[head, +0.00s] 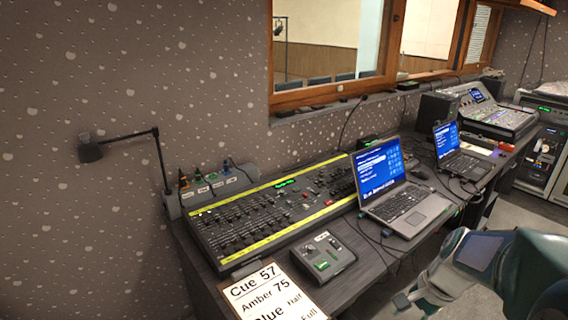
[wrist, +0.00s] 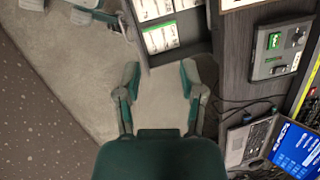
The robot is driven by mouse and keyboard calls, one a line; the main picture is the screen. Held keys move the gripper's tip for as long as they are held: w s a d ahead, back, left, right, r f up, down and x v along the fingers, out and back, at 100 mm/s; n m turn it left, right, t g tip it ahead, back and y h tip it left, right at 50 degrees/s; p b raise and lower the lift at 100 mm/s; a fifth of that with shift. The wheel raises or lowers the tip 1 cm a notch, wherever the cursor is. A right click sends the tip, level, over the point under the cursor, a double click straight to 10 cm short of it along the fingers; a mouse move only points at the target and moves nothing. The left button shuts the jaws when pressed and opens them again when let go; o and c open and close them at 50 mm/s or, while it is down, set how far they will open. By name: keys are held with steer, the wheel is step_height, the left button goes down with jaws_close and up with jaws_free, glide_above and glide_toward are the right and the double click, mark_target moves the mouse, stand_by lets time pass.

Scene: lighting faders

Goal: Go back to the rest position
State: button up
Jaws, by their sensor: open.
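My gripper (wrist: 160,78) is open in the wrist view, its two fingers spread with nothing between them. Below the gap I see pale floor. In the head view my gripper (head: 422,294) is at the lower right, in front of the desk and apart from it, partly hidden by my own arm. The lighting fader console (head: 275,208), with yellow strips along its edges, lies on the dark desk (head: 352,288).
A small button box (head: 323,257) sits before the console; it also shows in the wrist view (wrist: 279,52). Two open laptops (head: 405,205) (head: 459,158) stand right of the console. A lamp (head: 92,150) is at left. A shelf with papers (wrist: 163,37) is under the desk.

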steer(key=s+a+r+n+t+h, duration=0.3)
steer(key=s+a+r+n+t, duration=0.2)
steer(key=s+a+r+n, duration=0.5)
steer(key=n, duration=0.2)
steer(key=shift+s+r+n+h, duration=0.25)
steer(key=shift+r+n+h, duration=0.05)
steer(key=shift+n, duration=0.1)
